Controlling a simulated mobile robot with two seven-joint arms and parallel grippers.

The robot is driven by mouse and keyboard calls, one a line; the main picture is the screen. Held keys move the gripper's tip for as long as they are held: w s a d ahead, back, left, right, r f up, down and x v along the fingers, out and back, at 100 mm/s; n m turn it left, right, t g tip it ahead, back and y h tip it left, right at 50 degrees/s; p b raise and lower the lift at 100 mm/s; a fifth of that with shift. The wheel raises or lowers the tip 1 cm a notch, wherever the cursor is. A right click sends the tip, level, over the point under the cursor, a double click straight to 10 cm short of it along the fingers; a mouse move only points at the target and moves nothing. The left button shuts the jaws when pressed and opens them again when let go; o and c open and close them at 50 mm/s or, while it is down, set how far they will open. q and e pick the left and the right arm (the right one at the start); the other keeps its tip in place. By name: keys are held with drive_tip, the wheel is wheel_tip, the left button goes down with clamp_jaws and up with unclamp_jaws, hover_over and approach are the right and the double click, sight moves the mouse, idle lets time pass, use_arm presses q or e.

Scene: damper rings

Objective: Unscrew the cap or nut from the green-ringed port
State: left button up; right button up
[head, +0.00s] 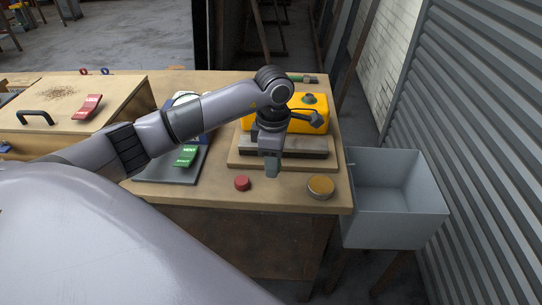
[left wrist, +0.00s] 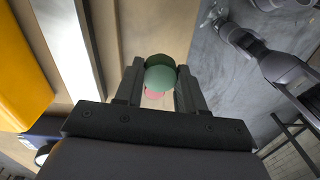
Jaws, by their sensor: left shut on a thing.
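My left gripper (head: 272,172) points down over the front of the workbench, in front of the yellow housing (head: 311,120). In the left wrist view its fingers (left wrist: 160,92) are shut on a rounded grey-green cap (left wrist: 160,76). A pinkish patch shows just below the cap there; I cannot tell what it belongs to. The yellow housing stands on a wooden base with a dark fitting (head: 309,99) on top; my left arm hides part of it. I cannot make out a green ring. My right gripper is not in view.
A red cap (head: 242,183) and a round tin with an orange-brown top (head: 321,186) stand near the bench's front edge. A grey mat (head: 160,172) holds a green tag (head: 186,156). A grey open bin (head: 394,217) stands right of the bench (head: 215,192).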

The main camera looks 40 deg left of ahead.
sight(273, 188)
use_arm(q)
drive_tip(key=shift+w, duration=0.1)
idle(0.3)
drive_tip(key=shift+f+b, duration=2.1)
drive_tip(key=shift+f, duration=0.4)
drive_tip(key=shift+f, duration=0.15)
drive_tip(key=shift+f+b, duration=0.65)
drive_tip(key=shift+f, duration=0.2)
drive_tip(key=o, duration=1.3)
drive_tip(key=shift+c, duration=0.2)
drive_tip(key=shift+f, duration=0.1)
